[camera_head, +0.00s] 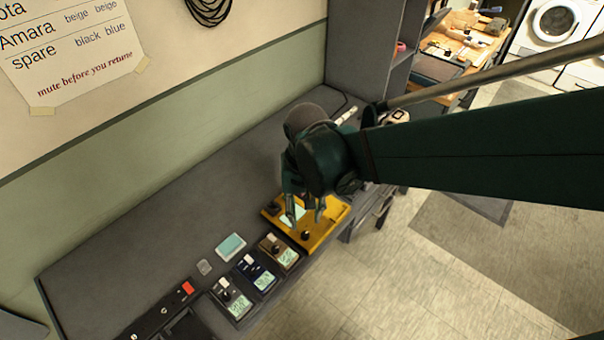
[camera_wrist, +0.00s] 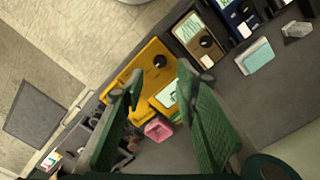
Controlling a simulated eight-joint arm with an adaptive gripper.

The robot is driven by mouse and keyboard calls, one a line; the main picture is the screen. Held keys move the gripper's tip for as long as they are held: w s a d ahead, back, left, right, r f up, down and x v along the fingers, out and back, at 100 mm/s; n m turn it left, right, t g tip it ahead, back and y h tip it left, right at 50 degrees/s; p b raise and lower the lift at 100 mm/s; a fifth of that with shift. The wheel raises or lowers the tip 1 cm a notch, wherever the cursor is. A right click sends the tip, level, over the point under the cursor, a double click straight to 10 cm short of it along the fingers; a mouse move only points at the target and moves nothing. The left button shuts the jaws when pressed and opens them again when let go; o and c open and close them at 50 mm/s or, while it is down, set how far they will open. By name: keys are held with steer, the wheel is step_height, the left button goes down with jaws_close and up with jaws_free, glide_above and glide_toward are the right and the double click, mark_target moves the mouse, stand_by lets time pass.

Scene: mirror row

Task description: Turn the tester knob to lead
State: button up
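The yellow tester (camera_head: 318,238) lies on the grey bench near its front edge. It also shows in the wrist view (camera_wrist: 122,82). Its black knob (camera_head: 305,234) stands near the lower corner; in the wrist view the knob (camera_wrist: 159,61) shows just beyond my fingertips. I cannot read the knob's setting or any label. The tester's pale screen (camera_wrist: 165,96) shows between my fingers. My gripper (camera_head: 305,208) is open and empty above the tester, fingers pointing down; in the wrist view its fingers (camera_wrist: 160,80) are well apart. They appear clear of the knob.
A brown device (camera_head: 280,251), a navy device (camera_head: 257,276) and a beige device (camera_head: 232,301) stand in a row beside the tester. A turquoise box (camera_head: 231,245) lies behind them. A pink object (camera_wrist: 158,129) sits near the tester. The bench by the wall is clear.

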steer(key=shift+r, duration=1.5)
steer(key=shift+d, duration=0.1)
steer(key=s+d+r+t, duration=0.1)
steer(key=d+r+t, duration=0.2)
steer(key=d+r, duration=0.2)
steer(key=s+d+r+t, duration=0.1)
steer(key=d+r+t, duration=0.3)
steer(key=d, duration=0.8)
steer(key=shift+s+d+r, duration=0.3)
steer(key=shift+s+r, duration=0.1)
steer(key=shift+r, duration=0.25)
steer(key=shift+c, duration=0.6)
